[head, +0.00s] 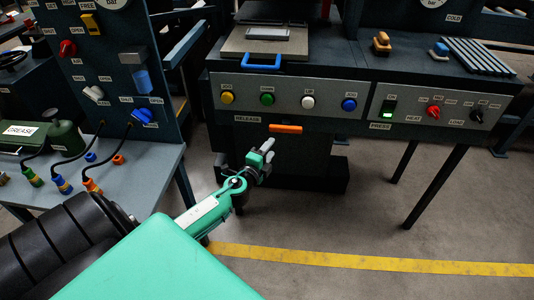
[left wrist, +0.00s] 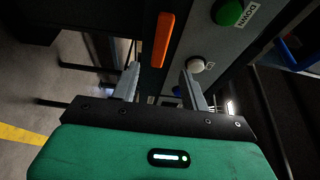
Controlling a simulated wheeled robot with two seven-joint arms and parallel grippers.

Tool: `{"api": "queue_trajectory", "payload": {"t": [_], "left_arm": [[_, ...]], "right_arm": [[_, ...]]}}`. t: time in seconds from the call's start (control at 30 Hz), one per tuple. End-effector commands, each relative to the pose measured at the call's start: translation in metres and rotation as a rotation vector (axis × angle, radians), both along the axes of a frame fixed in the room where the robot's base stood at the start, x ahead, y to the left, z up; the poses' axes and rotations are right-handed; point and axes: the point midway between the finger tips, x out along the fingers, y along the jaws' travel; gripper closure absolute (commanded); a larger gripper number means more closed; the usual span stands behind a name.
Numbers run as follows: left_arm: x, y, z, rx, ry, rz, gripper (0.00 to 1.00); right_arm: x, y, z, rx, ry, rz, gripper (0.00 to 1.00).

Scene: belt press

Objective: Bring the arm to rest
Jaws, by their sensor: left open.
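My left arm, green and black, reaches in from the lower left of the head view. Its gripper (head: 268,151) is in front of the press cabinet, just below and left of the orange release handle (head: 285,128). In the left wrist view the two grey fingers (left wrist: 160,82) stand apart with nothing between them. The orange handle (left wrist: 162,40) shows beyond the fingertips there, and I see no contact with it. My right gripper is in neither view.
The press panel (head: 300,98) carries yellow, green, white and blue buttons, with a blue-handled tray (head: 261,68) above. A grey bench (head: 140,178) with hoses and connectors stands at left. Open floor with a yellow line (head: 370,262) lies in front of the press.

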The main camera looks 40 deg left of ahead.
Motion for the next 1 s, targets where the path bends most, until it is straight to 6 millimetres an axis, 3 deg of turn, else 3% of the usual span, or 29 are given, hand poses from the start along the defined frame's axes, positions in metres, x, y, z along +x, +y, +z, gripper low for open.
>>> {"api": "queue_trajectory", "payload": {"t": [0.2,0.77,0.87,0.97,1.0], "left_arm": [[-0.011,-0.002,0.0,0.0,0.0,0.0,0.55],[-0.011,-0.002,-0.001,-0.005,0.002,0.002,0.55],[-0.019,-0.005,-0.013,-0.068,0.021,0.034,0.55],[-0.041,-0.013,-0.043,-0.224,0.077,0.118,0.55],[-0.054,-0.019,-0.061,-0.309,0.115,0.167,0.55]], "right_arm": [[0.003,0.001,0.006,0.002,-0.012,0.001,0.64],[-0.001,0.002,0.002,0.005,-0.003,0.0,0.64],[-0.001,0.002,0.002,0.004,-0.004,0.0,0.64],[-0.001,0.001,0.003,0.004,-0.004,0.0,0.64],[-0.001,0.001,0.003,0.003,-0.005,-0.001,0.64]]}}
